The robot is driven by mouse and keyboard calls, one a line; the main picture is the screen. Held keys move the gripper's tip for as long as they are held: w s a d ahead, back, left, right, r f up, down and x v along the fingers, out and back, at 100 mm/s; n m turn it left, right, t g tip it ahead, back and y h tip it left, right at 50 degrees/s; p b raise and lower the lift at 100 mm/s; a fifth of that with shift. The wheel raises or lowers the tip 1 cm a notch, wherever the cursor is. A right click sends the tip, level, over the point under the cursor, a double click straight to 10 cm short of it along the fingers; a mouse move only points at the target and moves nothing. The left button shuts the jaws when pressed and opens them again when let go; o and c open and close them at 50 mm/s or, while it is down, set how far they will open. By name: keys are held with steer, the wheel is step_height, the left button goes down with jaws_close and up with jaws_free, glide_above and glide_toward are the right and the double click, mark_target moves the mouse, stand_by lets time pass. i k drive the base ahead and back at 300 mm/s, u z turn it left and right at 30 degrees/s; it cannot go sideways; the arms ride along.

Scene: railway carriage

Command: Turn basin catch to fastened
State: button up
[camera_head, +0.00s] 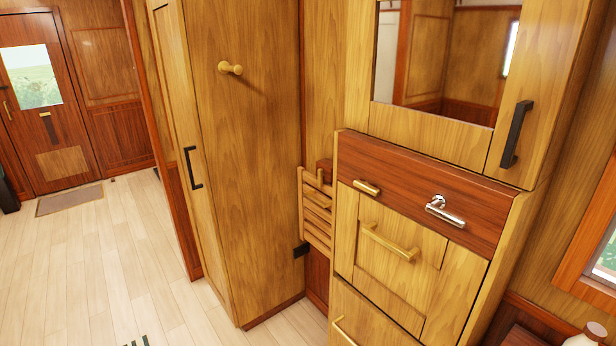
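A wooden basin cabinet (345,240) stands right of centre below a mirror. Its fold-down front panel (400,285) looks closed and has a brass bar handle (390,243). A small brass catch (366,187) sits above the panel's upper left, on or near the red-brown band (420,180). It lies roughly level, tilting slightly down to the right; I cannot tell whether it overlaps the panel. A chrome lever or tap (444,211) is on the band to its right.
A tall wardrobe (240,170) with a peg (230,68) and black handle (193,167) stands left. A folded slatted wooden piece (315,210) sits between. A mirror (445,60) is above. A white bottle (592,336) is at lower right. Open floor (90,270) lies left.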

mark_target(364, 186)
steer(key=u, duration=0.35)
steer(key=i, duration=1.55)
steer(key=z, duration=0.25)
